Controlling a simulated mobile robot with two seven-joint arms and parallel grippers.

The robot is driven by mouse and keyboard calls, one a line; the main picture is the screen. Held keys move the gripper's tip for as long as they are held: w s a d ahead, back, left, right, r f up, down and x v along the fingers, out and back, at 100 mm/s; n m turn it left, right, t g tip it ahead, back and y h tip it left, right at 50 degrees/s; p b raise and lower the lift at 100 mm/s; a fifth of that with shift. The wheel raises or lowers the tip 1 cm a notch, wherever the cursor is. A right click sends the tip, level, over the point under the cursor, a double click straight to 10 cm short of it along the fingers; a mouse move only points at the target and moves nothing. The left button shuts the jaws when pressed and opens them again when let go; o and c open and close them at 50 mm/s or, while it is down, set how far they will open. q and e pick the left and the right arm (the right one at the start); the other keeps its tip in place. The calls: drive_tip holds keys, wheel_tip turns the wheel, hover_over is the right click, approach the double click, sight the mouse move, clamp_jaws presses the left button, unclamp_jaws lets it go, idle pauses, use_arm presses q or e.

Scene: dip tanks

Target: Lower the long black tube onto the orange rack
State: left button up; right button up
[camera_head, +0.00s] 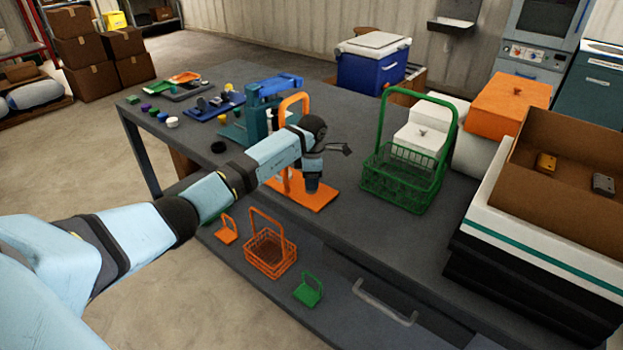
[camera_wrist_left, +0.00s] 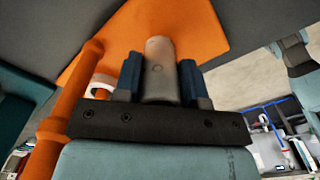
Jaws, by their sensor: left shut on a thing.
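My left gripper (camera_head: 312,186) points down close above the base of the orange rack (camera_head: 318,203), beside its upright. In the left wrist view, the blue fingers of the left gripper (camera_wrist_left: 160,82) are shut on a dull grey, round-ended cylinder (camera_wrist_left: 160,60), which seems to be the long black tube. The orange rack's plate (camera_wrist_left: 205,35) lies behind it and its post stands at left. I cannot tell whether the tube touches the plate; in the head view my gripper and wrist hide it. My right gripper is in neither view.
A green wire basket (camera_head: 398,185) stands right of the rack. A teal stand (camera_head: 262,112) is close behind my arm. An orange basket (camera_head: 270,252) sits on the lower shelf.

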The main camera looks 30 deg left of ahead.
use_arm(q)
drive_tip(key=o, duration=1.6)
drive_tip(key=shift+o, duration=0.2)
wheel_tip(320, 180, up, 8)
drive_tip(key=p, duration=0.5)
drive_tip(key=shift+r, duration=0.1)
drive_tip(key=d+r+p, duration=0.4)
drive_tip(key=r, duration=0.3)
drive_tip(key=shift+s+d+p, duration=0.2)
drive_tip(key=shift+d+p, duration=0.1)
drive_tip(key=shift+p, duration=0.05)
